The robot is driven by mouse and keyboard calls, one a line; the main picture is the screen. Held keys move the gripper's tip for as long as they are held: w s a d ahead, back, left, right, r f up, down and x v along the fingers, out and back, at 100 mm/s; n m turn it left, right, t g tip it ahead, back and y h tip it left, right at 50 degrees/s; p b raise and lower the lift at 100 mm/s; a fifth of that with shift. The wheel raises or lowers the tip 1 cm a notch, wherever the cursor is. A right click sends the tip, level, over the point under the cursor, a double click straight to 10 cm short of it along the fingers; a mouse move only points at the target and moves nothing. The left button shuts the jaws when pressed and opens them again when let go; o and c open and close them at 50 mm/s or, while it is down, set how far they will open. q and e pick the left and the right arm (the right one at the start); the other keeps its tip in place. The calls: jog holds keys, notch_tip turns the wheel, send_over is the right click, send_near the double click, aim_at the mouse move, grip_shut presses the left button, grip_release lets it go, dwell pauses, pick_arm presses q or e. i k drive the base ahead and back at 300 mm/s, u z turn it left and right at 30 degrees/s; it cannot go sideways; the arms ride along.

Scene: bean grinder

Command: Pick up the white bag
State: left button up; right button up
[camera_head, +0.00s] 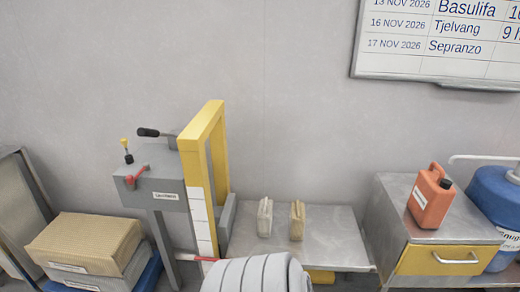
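A small white bag (265,218) stands upright on a grey metal table (335,235) in the head view, a little right of the middle. A tan bag (297,220) of similar size stands just to its right, with a small gap between them. Neither of my grippers shows in this view.
A grey machine with a yellow frame (203,150) stands left of the table. A tan box (85,243) is at the far left. An orange canister (431,196) sits on a metal cabinet (385,210) at right, beside a blue drum (490,205). A ribbed grey shape covers the bottom middle.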

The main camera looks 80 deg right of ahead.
aim_at(265, 213)
jog(key=z, duration=0.6)
jog(key=i, duration=0.75)
jog(key=z, duration=0.85)
